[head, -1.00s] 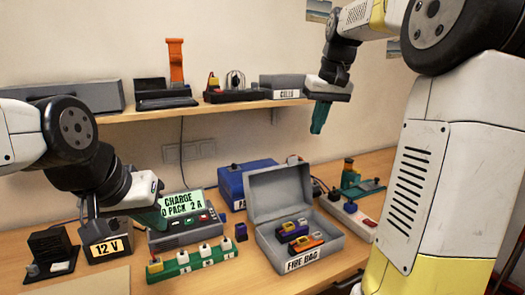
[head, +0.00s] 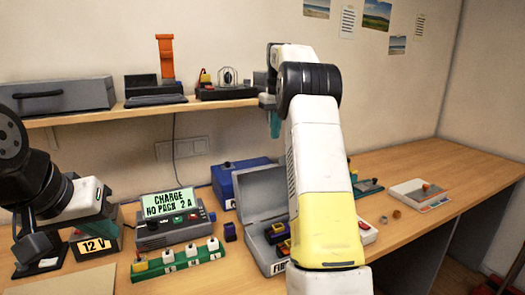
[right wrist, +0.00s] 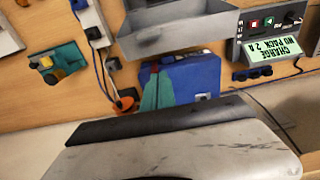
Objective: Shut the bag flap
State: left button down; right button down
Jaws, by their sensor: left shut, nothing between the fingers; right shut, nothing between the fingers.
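The grey fire bag (head: 270,262) is a box on the bench with its flap (head: 256,203) standing open at the back. My right arm covers its right half in the head view. Battery packs (head: 277,234) show inside it. Part of the grey bag (right wrist: 175,38) shows at the top of the right wrist view. My right gripper (head: 275,124) is shut and empty, pointing down above and behind the bag; its teal fingers (right wrist: 157,92) show in front of the blue box in the wrist view. My left gripper (head: 108,211) is shut and empty, left of the charger.
The charger (head: 166,234) reads "CHARGE NO PACK 2 A". A green strip (head: 180,262) lies before it. A blue box (head: 226,180) stands behind the bag. A shelf (head: 75,118) runs above.

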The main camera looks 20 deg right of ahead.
jog(key=f, duration=0.2)
jog(key=s+f, duration=0.1)
jog(key=f, duration=0.1)
jog(key=s+f, duration=0.1)
jog(key=f, duration=0.1)
jog(key=shift+s+d+f, duration=0.1)
jog(key=shift+d, duration=0.05)
jog(key=shift+s+d, duration=0.1)
jog(key=shift+s, duration=0.5)
